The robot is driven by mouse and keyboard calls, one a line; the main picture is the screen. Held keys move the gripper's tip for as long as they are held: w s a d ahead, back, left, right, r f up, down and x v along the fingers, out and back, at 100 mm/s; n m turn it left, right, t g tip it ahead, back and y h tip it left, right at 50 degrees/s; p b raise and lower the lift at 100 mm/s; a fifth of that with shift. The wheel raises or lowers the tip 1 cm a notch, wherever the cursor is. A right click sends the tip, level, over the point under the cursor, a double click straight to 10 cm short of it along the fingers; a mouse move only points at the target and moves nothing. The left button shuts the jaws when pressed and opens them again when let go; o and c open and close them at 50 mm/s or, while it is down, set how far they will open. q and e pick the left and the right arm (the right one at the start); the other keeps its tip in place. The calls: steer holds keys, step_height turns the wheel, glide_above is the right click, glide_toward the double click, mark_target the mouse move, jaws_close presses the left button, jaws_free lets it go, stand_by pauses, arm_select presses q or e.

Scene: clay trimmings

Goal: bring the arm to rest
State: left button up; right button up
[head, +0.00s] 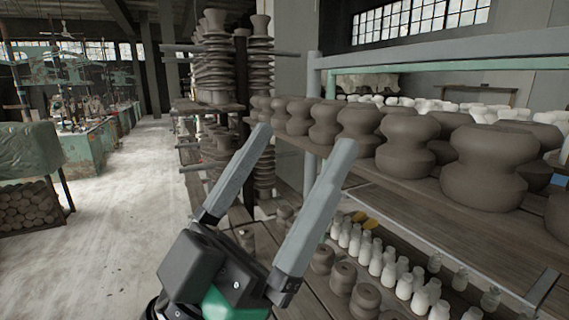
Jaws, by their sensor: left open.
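My left gripper (303,142) is in the lower middle of the head view. Its two long grey fingers point up and are spread apart, with nothing between them. It stands in front of the shelving, and its fingers cover part of the shelf edge and the pots behind. I cannot tell whether it touches anything there. My right gripper is not in view.
Brown clay pots (487,168) line the upper shelf at right. White bottles (390,276) and small brown pieces (343,277) stand on the lower shelf. Stacked ribbed clay pieces (215,60) stand behind. The aisle floor (120,220) at left is clear.

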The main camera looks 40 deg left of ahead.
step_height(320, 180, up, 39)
steer(key=p, duration=3.9)
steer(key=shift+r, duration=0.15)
